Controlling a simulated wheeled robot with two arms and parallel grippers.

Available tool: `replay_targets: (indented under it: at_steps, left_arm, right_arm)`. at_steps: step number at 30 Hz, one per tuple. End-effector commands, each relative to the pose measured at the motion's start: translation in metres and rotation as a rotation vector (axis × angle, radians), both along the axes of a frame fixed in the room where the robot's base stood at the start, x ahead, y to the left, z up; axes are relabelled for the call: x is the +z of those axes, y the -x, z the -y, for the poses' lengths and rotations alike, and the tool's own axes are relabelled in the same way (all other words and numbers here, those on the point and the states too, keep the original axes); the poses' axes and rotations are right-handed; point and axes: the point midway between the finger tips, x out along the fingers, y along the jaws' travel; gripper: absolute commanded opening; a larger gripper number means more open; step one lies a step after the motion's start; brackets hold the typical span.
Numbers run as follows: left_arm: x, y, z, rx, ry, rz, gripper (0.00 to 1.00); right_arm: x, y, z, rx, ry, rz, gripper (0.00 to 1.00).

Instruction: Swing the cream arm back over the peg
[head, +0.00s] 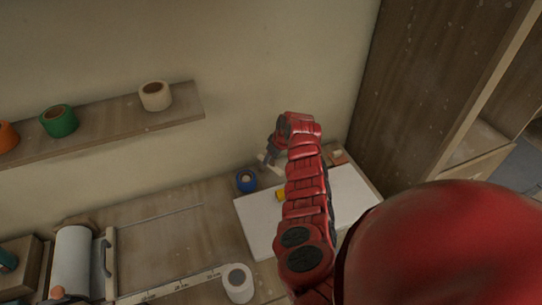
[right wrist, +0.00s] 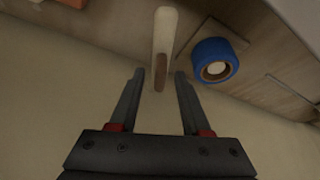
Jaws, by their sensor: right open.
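The cream arm (right wrist: 165,38) shows as a narrow bar with a brown end in the right wrist view. My right gripper (right wrist: 158,76) is open, its two fingertips on either side of that brown end in the picture; I cannot tell whether they touch it. A blue roll (right wrist: 213,61) sits on a square wooden base to the right of the bar, apart from the fingers. It also shows in the head view (head: 246,180), left of my right gripper (head: 266,160). No bare peg can be made out. My left gripper is out of view.
A white board (head: 257,226) lies on the bench under my right arm, with a small yellow thing (head: 281,194) on it. A white roll (head: 238,283) stands at the front. A wall shelf (head: 110,124) holds several tape rolls. A wooden panel (head: 425,75) rises at the right.

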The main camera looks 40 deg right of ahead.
Motion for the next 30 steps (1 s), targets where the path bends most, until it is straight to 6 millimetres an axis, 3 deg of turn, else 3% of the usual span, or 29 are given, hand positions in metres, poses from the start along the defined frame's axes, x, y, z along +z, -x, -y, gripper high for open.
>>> replay_targets:
  at_steps: [11,12,20,30]
  left_arm:
    - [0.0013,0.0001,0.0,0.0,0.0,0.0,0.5]
    - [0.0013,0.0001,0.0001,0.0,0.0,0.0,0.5]
    - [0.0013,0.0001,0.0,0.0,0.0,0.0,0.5]
    - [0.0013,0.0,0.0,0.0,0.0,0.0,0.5]
  right_arm:
    - [-0.0041,-0.0015,-0.0006,0.001,0.002,-0.001,0.47]
    - [-0.004,-0.0016,-0.0006,0.001,0.002,-0.001,0.46]
    - [-0.0037,-0.0017,-0.0006,0.001,0.002,-0.001,0.0]
    - [-0.0037,-0.0018,-0.0007,0.001,0.002,0.0,0.0]
